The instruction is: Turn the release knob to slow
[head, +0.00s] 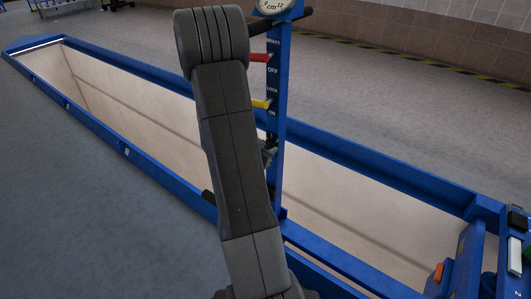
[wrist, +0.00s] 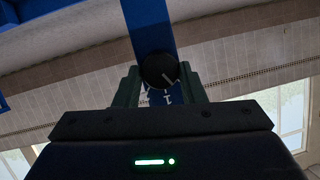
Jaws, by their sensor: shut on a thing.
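The release knob (wrist: 160,70) is a round black knob with a white pointer line, on a blue post (wrist: 148,25). In the wrist view my gripper (wrist: 159,80) has one green-grey finger on each side of it and is shut on it. The pointer line slants toward the lower right. In the head view a small part of my gripper (head: 268,152) shows beside the blue post (head: 276,125); my arm hides the rest, and I cannot make out the knob there.
The post carries a red lever (head: 259,58), a yellow lever (head: 261,104) and a gauge (head: 274,6) at the top. It stands at a long blue-edged pit (head: 370,225). An orange switch (head: 438,271) is at lower right. Grey floor (head: 390,110) beyond is clear.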

